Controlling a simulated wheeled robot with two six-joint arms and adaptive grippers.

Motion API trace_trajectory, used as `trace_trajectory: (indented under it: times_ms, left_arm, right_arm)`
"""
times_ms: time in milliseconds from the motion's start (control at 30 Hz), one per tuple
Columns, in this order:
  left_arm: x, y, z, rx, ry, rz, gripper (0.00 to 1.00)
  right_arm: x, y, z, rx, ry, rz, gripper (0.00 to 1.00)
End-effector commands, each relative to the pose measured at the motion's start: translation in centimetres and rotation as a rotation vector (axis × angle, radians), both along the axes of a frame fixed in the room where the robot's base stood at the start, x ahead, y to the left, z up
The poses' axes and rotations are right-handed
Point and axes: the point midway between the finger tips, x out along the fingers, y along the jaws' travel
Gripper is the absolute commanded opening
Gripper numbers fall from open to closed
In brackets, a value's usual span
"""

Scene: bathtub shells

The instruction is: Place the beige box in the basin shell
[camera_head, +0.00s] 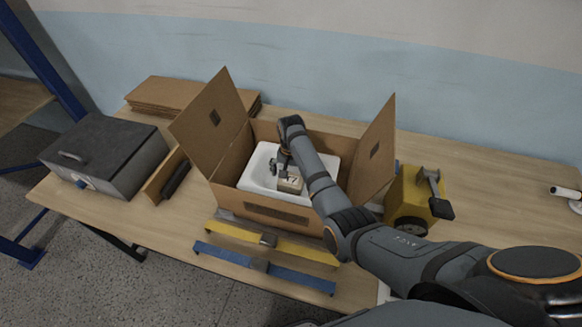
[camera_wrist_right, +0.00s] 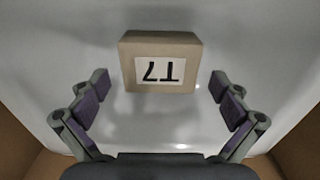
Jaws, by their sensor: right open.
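The beige box (camera_head: 290,184) with a white label lies inside the white basin shell (camera_head: 258,168), which sits in an open cardboard carton (camera_head: 225,196). In the right wrist view the beige box (camera_wrist_right: 160,48) rests on the white basin surface (camera_wrist_right: 60,40), its label upside down. My right gripper (camera_head: 280,168) reaches down into the basin beside the box. In the wrist view its fingers (camera_wrist_right: 160,95) are spread wide, with the box ahead of and between them, touching neither. My left gripper is not in view.
The carton's flaps (camera_head: 376,150) stand up on both sides. A grey metal case (camera_head: 110,155) and stacked cardboard (camera_head: 160,92) are at left. A yellow tape dispenser-like tool (camera_head: 412,195) stands right. Yellow and blue bars (camera_head: 265,268) lie in front. The table's far right is mostly clear.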

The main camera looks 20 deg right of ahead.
Motion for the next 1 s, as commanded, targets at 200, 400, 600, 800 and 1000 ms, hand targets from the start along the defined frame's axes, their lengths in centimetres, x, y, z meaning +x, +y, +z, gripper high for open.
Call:
trace_trajectory:
  times_ms: [200,400,600,800,1000]
  left_arm:
    - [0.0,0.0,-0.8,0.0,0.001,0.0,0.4]
    - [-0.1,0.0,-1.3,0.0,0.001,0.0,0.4]
    - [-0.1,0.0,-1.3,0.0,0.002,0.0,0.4]
    - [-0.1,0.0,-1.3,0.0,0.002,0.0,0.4]
    - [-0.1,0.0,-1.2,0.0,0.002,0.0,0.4]
  right_arm:
    - [0.2,0.0,5.4,0.001,-0.006,0.0,1.0]
    - [0.1,0.1,8.6,0.0,-0.002,0.001,1.0]
    - [0.0,0.0,9.4,0.0,0.0,0.001,1.0]
    - [0.0,0.0,9.4,0.0,0.0,0.001,1.0]
    - [0.0,0.0,9.5,0.0,0.0,0.001,1.0]
